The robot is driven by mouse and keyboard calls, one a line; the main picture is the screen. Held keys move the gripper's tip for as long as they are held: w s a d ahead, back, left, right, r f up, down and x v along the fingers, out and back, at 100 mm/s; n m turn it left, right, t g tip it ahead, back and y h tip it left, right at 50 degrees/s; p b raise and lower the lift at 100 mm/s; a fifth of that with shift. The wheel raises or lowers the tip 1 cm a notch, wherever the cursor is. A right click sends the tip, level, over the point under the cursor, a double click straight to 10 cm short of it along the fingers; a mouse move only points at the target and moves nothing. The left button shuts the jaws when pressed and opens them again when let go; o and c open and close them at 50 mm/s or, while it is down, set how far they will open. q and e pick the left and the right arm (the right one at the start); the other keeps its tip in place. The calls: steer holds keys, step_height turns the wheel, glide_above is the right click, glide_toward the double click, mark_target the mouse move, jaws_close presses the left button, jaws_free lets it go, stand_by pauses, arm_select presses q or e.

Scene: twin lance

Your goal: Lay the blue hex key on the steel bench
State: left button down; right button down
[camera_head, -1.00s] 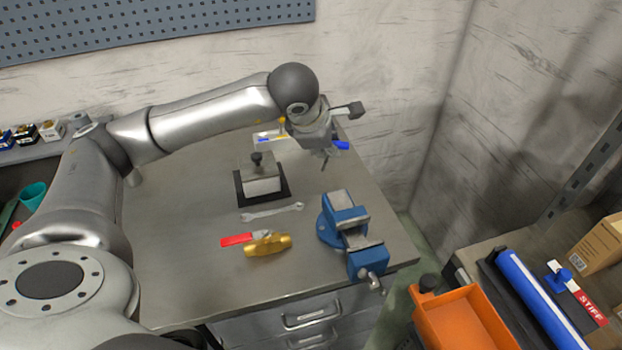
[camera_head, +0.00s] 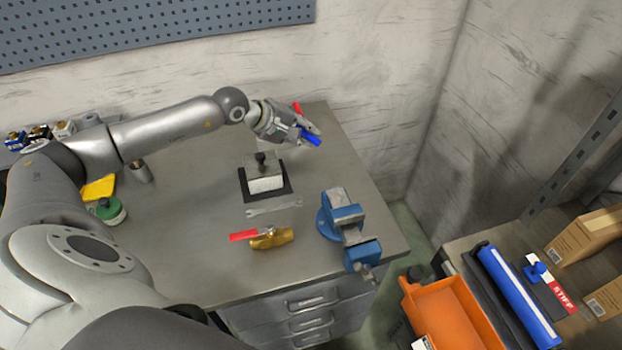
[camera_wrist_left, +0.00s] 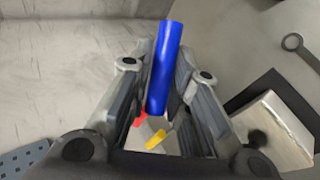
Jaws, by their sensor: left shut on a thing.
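The blue hex key (camera_head: 311,138) is a thick blue bar at the tip of my left gripper (camera_head: 305,130). In the left wrist view the blue hex key (camera_wrist_left: 163,68) stands between the two fingers, which are shut on it. The steel bench (camera_head: 190,245) spreads below; the gripper is over its back right part. I cannot tell whether the key touches anything. A red piece (camera_head: 298,108) shows just behind the gripper. Red (camera_wrist_left: 140,120) and yellow (camera_wrist_left: 156,140) pieces show beyond the fingers in the wrist view. My right gripper is not in view.
A block with a black knob (camera_head: 265,184) stands mid-bench. In front lie a wrench (camera_head: 273,207) and a brass valve (camera_head: 272,239) with a red handle. A blue vise (camera_head: 346,230) is at the right edge. An orange bin (camera_head: 455,315) is off the bench. The bench's front left is clear.

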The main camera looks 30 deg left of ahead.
arm_select(q)
steer(key=shift+a, duration=0.2)
steer(key=shift+f+b, duration=0.3)
steer(key=shift+f, duration=0.5)
steer(key=shift+f+b, duration=2.45)
steer(key=shift+f, duration=1.8)
steer(key=c, duration=1.5)
jaws_free()
steer(key=p+v, duration=0.2)
steer(key=v, duration=0.6)
steer(key=shift+a, duration=0.1)
